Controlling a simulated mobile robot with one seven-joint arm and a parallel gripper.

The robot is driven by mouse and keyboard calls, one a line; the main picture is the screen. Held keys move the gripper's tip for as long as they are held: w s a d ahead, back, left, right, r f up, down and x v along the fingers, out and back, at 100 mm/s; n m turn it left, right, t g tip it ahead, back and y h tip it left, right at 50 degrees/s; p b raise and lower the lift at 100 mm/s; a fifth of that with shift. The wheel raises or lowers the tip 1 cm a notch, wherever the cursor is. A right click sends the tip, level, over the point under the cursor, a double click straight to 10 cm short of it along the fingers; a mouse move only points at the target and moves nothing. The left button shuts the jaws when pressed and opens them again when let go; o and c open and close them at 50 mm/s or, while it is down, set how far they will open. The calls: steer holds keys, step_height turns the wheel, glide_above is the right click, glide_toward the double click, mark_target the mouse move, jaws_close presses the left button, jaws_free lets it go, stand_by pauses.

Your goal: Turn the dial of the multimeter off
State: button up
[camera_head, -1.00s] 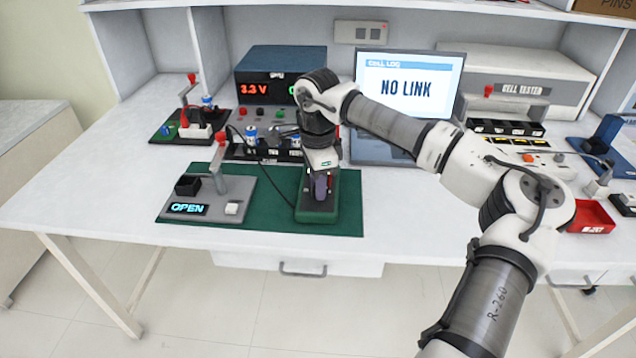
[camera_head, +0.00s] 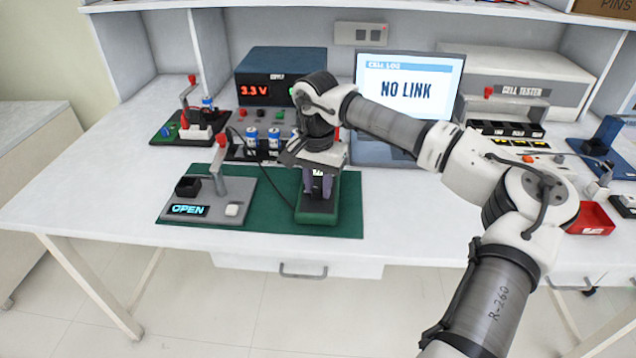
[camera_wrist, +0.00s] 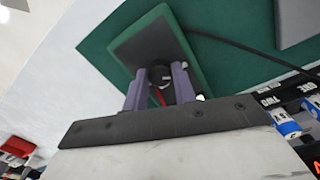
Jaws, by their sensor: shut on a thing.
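The multimeter (camera_head: 316,218) is a dark-faced device with a green case, lying on the green mat at the front of the bench. It also shows in the wrist view (camera_wrist: 143,46). My gripper (camera_head: 319,192) points down over it. In the wrist view, the purple-grey fingers of my gripper (camera_wrist: 160,76) are shut on the dark round dial (camera_wrist: 158,78), one on each side. A red mark shows between the fingers. My gripper hides most of the multimeter's face in the head view, and the dial's setting cannot be read.
A grey fixture (camera_head: 208,200) with a lever and an "OPEN" display stands left of the multimeter on the mat (camera_head: 270,222). Blue-and-white cells (camera_head: 262,142) stand behind. A laptop (camera_head: 408,92) reads "NO LINK". A black cable runs beside the multimeter. The bench's front left is clear.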

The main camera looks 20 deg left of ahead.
mark_target(317, 188)
steer(key=shift+n, duration=0.6)
steer(key=o, duration=1)
step_height(317, 188, up, 14)
steer(key=shift+a, duration=0.15)
steer(key=shift+f, duration=0.1)
